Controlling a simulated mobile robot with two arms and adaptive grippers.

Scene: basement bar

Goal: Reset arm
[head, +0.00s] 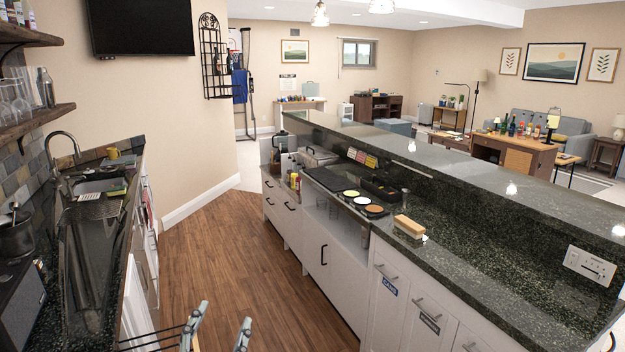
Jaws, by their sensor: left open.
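My left gripper (219,329) shows at the bottom edge of the head view, left of centre. Its two pale grey-green fingers stand apart with wooden floor visible between them, so it is open, and I see nothing held. The rest of this gripper is cut off by the frame. My right gripper is not in view.
A dark granite bar counter (480,262) with white cabinets runs along the right. A wooden block (409,226) and round coloured containers (361,201) are on it. A sink counter (88,262) is at left. The wooden floor (240,245) between is clear.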

